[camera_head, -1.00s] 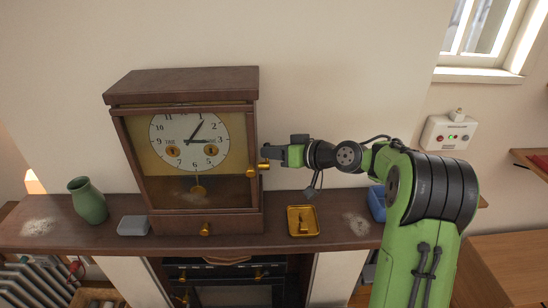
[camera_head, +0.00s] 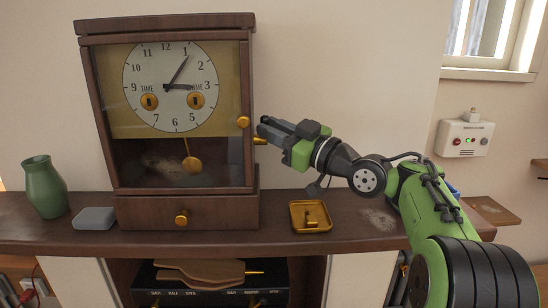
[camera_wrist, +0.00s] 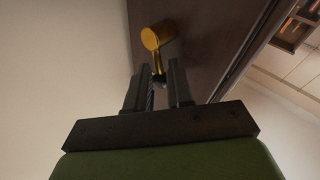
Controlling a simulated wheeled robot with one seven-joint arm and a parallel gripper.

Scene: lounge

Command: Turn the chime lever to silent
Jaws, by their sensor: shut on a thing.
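The wooden clock (camera_head: 185,212) stands on the mantel shelf, its dial behind a glass door. The gold chime lever (camera_head: 259,141) sticks out from its right side; in the wrist view its round gold end (camera_wrist: 157,37) shows, with a thin stem running down between my fingers. My gripper (camera_head: 264,128) is at the clock's right side, reaching in from the right, and it is shut on the lever's stem. In the wrist view the fingertips (camera_wrist: 160,73) sit on either side of the stem, close to the brown side panel. The lever's setting marks are not visible.
A gold knob (camera_head: 243,122) is on the door's front edge, near my gripper. A gold tray (camera_head: 295,228) with a small gold piece lies on the shelf (camera_head: 345,240) below my gripper. A green vase (camera_head: 45,187) and a grey box (camera_head: 94,218) stand left of the clock.

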